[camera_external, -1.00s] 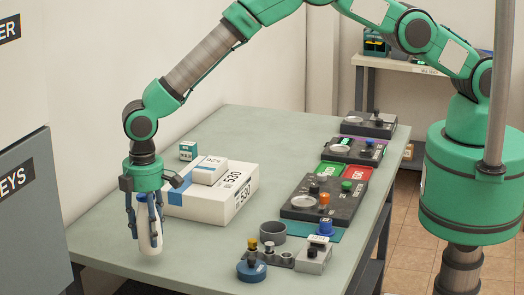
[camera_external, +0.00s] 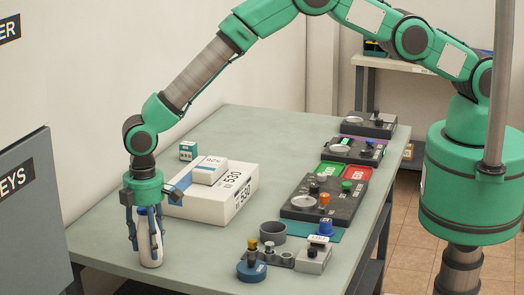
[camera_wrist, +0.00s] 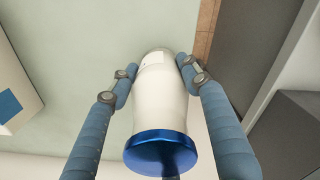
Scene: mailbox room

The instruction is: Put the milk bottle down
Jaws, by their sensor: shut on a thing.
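My gripper (camera_external: 146,240) is at the near left of the table (camera_external: 100,245), pointing down. Its blue fingers are shut on a white milk bottle (camera_external: 150,250) with a blue cap. The bottle is upright, with its base at or just above the table top; I cannot tell whether it touches. In the wrist view, the bottle (camera_wrist: 162,105) lies between the fingers (camera_wrist: 160,85), its blue cap (camera_wrist: 160,153) nearest the camera. The table surface (camera_wrist: 95,45) shows past its far end.
A large white box (camera_external: 225,195) with a smaller box (camera_external: 209,171) on top stands right behind the gripper.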

